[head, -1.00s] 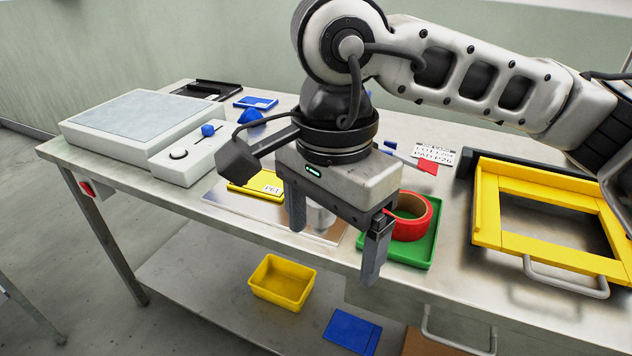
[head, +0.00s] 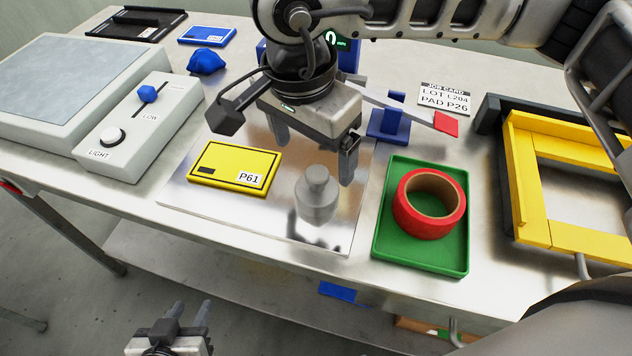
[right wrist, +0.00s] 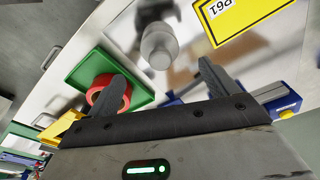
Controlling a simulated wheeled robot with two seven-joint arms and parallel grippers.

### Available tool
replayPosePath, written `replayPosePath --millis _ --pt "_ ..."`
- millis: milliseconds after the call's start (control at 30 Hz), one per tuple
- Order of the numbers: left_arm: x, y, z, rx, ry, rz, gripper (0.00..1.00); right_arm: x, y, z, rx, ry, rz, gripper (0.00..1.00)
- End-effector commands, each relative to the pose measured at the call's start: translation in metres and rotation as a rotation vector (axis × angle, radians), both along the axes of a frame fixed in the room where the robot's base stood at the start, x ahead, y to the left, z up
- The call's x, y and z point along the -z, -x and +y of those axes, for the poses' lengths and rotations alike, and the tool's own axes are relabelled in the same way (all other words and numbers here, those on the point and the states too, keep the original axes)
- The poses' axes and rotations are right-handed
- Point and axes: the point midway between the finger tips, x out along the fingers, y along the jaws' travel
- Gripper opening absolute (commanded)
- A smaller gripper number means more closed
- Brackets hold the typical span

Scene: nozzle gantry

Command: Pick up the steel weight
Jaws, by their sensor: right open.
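The steel weight (head: 317,198), a grey cylinder with a small knob on top, stands upright on a shiny metal plate (head: 190,205) near the table's front edge. It also shows in the right wrist view (right wrist: 158,48), near the top middle. My right gripper (head: 316,150) is open and empty, above and just behind the weight in the head view, not touching it. In the wrist view its fingers (right wrist: 165,78) are spread wide, with the weight beyond the gap between them. My left gripper (head: 190,312) is low at the bottom left, off the table, its fingers apart and empty.
A yellow P61 box (head: 236,167) lies left of the weight. A green tray (head: 455,255) with a red tape roll (head: 430,204) is on its right. A blue stand (head: 388,126) is behind. A control box (head: 135,140) and a yellow frame (head: 530,185) flank the area.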

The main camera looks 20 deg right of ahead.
Motion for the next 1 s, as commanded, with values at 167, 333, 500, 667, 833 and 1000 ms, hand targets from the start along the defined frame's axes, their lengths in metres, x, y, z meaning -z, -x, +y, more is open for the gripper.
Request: replayPosePath --millis 167,333,500,667,833,1000 --pt "0.0 -0.001 0.001 0.002 -0.005 0.002 0.36 0.024 -0.001 -0.003 0.001 0.0 0.001 0.86" --pt "-0.004 -0.003 0.001 0.003 -0.007 -0.004 0.36 0.033 -0.002 -0.004 0.001 0.0 0.001 0.86" --pt "-0.013 -0.004 0.001 0.005 -0.016 -0.007 0.36 0.057 -0.003 -0.009 0.001 0.001 0.004 0.86" --pt "-0.011 -0.004 0.002 0.008 -0.023 -0.006 0.36 0.076 -0.005 -0.011 0.002 0.0 0.002 0.86" --pt "-0.008 -0.003 0.003 0.009 -0.027 -0.002 0.36 0.08 -0.006 -0.011 0.002 -0.001 -0.001 0.86" --pt "-0.007 -0.003 0.003 0.009 -0.028 0.0 0.36 0.08 -0.006 -0.011 0.002 -0.001 -0.001 0.69"
